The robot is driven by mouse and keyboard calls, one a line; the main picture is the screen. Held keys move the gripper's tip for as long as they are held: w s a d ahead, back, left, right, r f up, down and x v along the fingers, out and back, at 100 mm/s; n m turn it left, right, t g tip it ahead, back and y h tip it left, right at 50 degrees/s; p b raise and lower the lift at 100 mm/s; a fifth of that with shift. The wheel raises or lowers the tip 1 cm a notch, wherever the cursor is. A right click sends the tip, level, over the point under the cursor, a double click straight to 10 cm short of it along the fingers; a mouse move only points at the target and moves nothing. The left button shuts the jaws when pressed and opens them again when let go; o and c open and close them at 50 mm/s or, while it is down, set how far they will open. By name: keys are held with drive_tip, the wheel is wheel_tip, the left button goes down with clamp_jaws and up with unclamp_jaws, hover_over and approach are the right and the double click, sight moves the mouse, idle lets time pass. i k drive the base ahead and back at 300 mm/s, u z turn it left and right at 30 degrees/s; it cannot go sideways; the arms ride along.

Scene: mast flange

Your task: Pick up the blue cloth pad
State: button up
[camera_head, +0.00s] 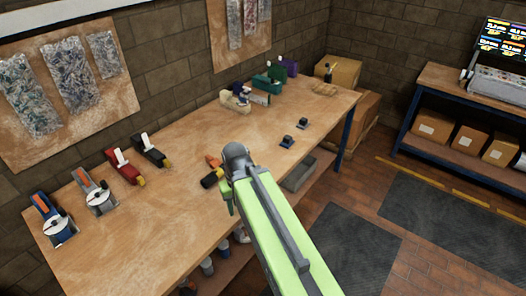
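I cannot clearly make out a blue cloth pad. A small dark item with a bluish base (287,142) lies on the right part of the wooden workbench (185,215), near its front edge. A similar small item (303,123) lies just behind it. Both are too small to identify. My green arm reaches in from the lower right over the bench's front edge. Its grey end joint is left of these items and apart from them. My gripper (226,196) seems to point down below that joint, mostly hidden by the arm, so its fingers cannot be read.
Tape dispensers in blue, grey, red (124,167) and black stand at the bench's left. An orange item (212,161) and a black-and-yellow item (211,179) are close beside my arm's end. Beige, green and purple dispensers stand at the back. The middle-left bench top is clear.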

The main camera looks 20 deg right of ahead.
sight(288, 141)
drive_tip(key=z, duration=4.95)
drive_tip(key=i, duration=0.1)
drive_tip(key=u, duration=2.8)
drive_tip(key=i, duration=3)
drive_tip(key=u, duration=0.65)
drive_tip(key=k, duration=0.15)
drive_tip(key=u, duration=3.1)
